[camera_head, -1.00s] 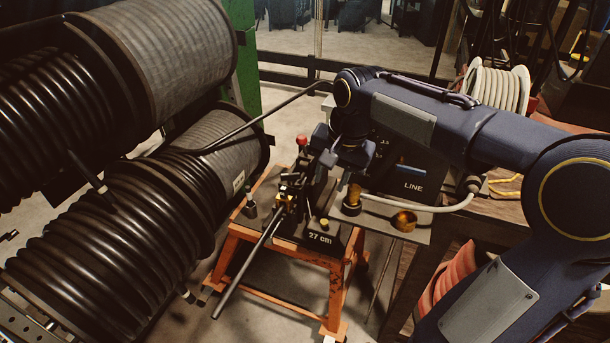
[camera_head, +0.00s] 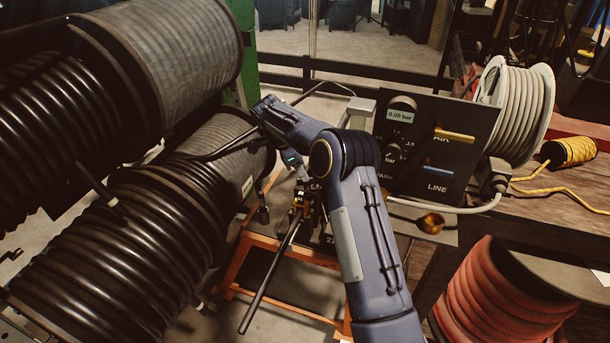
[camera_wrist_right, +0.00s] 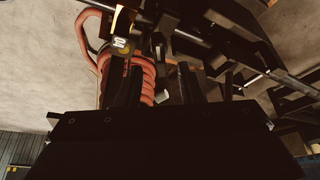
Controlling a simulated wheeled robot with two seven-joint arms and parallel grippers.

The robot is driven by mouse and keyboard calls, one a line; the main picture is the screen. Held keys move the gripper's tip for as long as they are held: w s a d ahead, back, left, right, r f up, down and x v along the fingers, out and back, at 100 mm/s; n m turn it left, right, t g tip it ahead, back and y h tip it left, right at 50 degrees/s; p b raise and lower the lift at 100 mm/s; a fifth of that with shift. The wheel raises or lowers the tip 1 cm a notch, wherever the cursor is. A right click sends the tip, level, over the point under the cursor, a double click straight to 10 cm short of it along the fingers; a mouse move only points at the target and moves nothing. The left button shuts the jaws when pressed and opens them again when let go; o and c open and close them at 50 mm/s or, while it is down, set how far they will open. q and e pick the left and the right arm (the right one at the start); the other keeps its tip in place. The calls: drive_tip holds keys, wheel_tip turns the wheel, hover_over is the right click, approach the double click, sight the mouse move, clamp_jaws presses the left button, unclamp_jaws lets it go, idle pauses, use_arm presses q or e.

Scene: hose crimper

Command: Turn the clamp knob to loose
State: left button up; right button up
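The hose crimper stands on an orange stand (camera_head: 237,262), mostly behind my right arm in the head view. A black hose end (camera_head: 268,278) sticks out of its front, by a small brass-coloured part (camera_head: 301,208). I cannot make out the clamp knob for certain; a dark round part with a pale mark (camera_wrist_right: 121,45) shows beyond my fingers in the wrist view. My right gripper (camera_head: 300,176) is at the crimper, largely hidden by its own wrist. My left gripper is out of view.
Large black hose reels (camera_head: 110,240) fill the left. A dark control panel (camera_head: 425,150) reads 0.00 bar and has yellow and blue handles. A brass cup (camera_head: 431,223) sits below it. A white hose reel (camera_head: 517,110) and red hose coil (camera_head: 500,295) stand right.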

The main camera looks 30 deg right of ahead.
sight(307, 183)
drive_tip(key=shift+x, duration=1.55)
clamp_jaws()
